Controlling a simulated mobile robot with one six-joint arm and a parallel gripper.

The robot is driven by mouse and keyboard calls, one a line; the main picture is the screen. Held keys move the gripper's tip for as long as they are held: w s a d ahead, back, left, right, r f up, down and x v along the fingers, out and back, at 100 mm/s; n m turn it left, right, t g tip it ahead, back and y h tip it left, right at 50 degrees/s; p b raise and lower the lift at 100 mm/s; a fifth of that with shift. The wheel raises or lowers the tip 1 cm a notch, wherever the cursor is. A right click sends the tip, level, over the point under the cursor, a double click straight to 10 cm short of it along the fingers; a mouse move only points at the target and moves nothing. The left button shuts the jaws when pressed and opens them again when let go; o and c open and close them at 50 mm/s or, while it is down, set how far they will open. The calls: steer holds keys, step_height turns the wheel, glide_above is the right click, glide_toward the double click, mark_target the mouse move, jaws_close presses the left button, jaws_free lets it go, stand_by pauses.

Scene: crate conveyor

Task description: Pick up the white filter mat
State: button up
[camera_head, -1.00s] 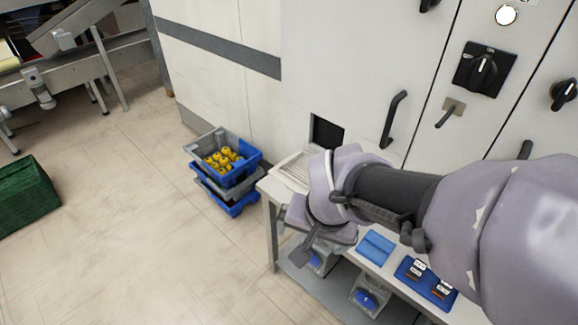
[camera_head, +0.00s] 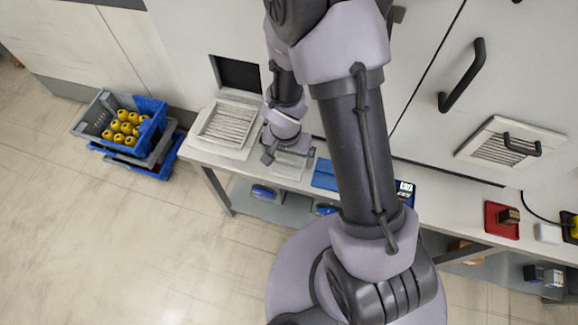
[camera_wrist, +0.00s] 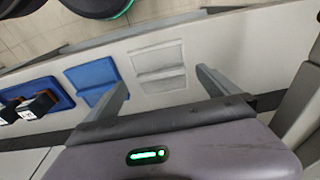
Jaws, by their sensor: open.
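The white filter mat (camera_head: 291,165) lies flat on the bench, right of the louvred grille frame. In the wrist view it shows as a pale, creased rectangle (camera_wrist: 157,58) just beyond and between my fingertips. My gripper (camera_head: 288,157) is open and empty above the mat, pointing down at it. In the wrist view the gripper's two fingers (camera_wrist: 162,79) stand wide apart, one on each side of the mat's near part. I cannot tell how high the fingertips are above it. My gripper hides part of the mat in the head view.
A louvred grille frame (camera_head: 228,127) lies left on the bench (camera_head: 215,163). A red tray (camera_head: 501,220) is farther right. Crates with yellow parts (camera_head: 150,108) stand on the floor left.

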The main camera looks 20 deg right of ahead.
mark_target(289, 161)
steer(key=f, duration=0.1)
steer(key=f+b, duration=0.1)
steer(key=f, duration=0.1)
steer(key=shift+w+d+f, duration=0.15)
steer(key=shift+w+f, duration=0.1)
steer(key=shift+r, duration=0.1)
steer(key=shift+c, duration=0.2)
steer(key=c, duration=1.2)
